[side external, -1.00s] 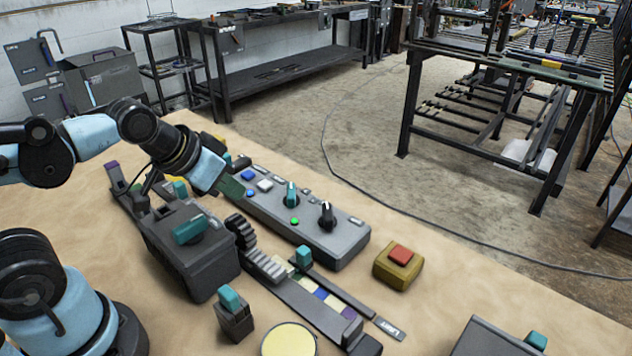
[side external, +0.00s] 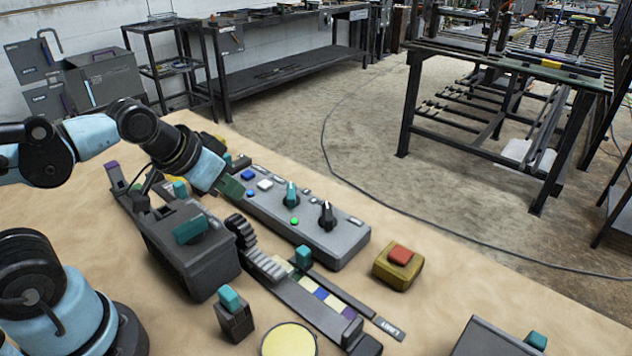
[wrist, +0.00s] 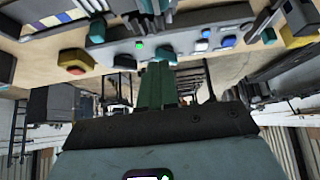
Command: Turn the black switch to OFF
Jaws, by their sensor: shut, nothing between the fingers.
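The black switch (side external: 327,215) is a rotary knob with a pale pointer mark, near the right end of a grey control panel (side external: 345,244). My gripper (side external: 232,188) is at the panel's left end, near the blue buttons and well away from the black switch. Its green fingers are shut together and empty, and they also show in the wrist view (wrist: 157,87). A teal knob (side external: 291,196) and a lit green lamp (side external: 295,221) lie between my gripper and the black switch. The small labels around the switch are too small to read.
A yellow box with a red button (side external: 400,254) stands right of the panel. In front are a toothed rack (side external: 265,264), a slider track with coloured squares (side external: 321,294) and a dark box with a teal handle (side external: 190,230).

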